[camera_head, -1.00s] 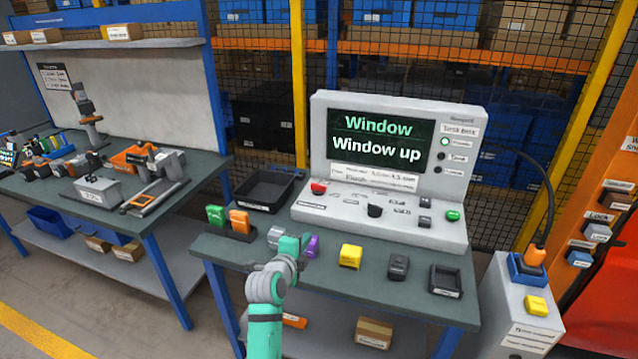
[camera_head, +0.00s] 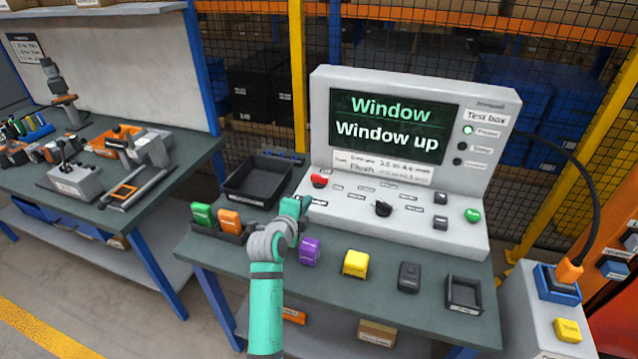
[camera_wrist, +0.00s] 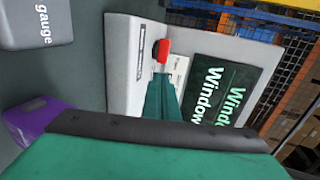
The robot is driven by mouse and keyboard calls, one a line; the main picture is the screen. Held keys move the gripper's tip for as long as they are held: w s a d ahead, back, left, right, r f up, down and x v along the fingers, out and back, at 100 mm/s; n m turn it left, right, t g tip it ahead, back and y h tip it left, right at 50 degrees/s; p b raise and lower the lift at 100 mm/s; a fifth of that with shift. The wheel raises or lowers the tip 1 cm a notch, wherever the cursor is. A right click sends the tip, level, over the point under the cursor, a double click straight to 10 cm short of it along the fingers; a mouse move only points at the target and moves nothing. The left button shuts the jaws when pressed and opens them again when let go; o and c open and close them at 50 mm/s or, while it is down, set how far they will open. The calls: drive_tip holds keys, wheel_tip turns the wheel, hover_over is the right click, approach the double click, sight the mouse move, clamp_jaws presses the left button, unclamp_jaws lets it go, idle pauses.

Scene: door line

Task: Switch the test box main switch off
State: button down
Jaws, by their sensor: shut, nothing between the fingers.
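The test box (camera_head: 480,200) is a light grey console on the bench. Its screen (camera_head: 390,127) reads "Window / Window up", and a lamp (camera_head: 467,130) at its right glows green. A red switch (camera_head: 319,180) is at the left end of its sloped panel; its label is not readable. The red switch also shows in the wrist view (camera_wrist: 160,51). My gripper (camera_head: 303,203) is shut and empty, just below and left of the red switch. In the wrist view its fingertips (camera_wrist: 161,77) point at the red switch, seemingly a little short of it; contact is unclear.
The panel also has a black knob (camera_head: 383,208), dark buttons and a green button (camera_head: 472,215). An empty black tray (camera_head: 257,182) stands left of the box. Purple (camera_head: 309,252), yellow (camera_head: 355,263) and dark grey (camera_head: 409,277) blocks lie along the bench front.

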approach(323, 180)
drive_tip(key=x, duration=0.5)
drive_tip(key=shift+f, duration=0.1)
drive_tip(key=shift+w+d, duration=0.3)
drive_tip(key=shift+w, duration=0.15)
drive_tip(key=shift+a, duration=0.1)
drive_tip(key=shift+y, duration=0.3)
